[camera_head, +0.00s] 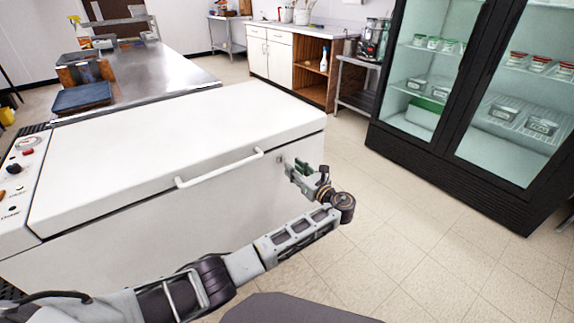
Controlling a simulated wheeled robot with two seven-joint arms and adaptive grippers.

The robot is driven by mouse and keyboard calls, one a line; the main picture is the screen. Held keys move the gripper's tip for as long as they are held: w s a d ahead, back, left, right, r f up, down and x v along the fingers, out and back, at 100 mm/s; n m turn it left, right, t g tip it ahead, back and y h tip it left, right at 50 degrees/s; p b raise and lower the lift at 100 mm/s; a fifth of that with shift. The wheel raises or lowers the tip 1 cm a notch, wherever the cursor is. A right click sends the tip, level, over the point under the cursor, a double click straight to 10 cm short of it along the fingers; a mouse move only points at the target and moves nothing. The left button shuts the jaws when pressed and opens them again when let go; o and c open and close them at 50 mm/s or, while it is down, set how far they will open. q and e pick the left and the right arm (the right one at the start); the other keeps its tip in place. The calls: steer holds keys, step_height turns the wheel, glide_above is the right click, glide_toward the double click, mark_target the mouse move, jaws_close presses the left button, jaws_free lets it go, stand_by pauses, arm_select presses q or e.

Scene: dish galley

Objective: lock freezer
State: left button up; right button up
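The white chest freezer (150,165) stands at the left of the head view with its lid (190,130) down. A long white handle (220,168) runs along the lid's front edge. My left gripper (290,168) is at the freezer's front face, near its right end and just below the lid edge. A small part at the lock area (281,159) shows beside the fingertips. The fingers look close to it; I cannot tell whether they touch or grip it. My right gripper is not in view.
A black-framed glass-door fridge (470,100) with stocked shelves stands at the right. A steel table (150,75) with a blue tray (82,98) is behind the freezer. Tiled floor (400,240) is clear between freezer and fridge.

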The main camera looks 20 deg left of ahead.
mark_target(283, 161)
arm_select(q)
steer(key=b+x, duration=0.1)
steer(key=x, duration=0.4)
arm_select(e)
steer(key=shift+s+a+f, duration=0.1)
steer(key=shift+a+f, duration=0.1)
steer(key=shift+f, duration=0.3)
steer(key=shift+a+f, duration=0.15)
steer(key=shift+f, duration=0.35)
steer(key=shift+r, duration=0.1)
arm_select(q)
jaws_close()
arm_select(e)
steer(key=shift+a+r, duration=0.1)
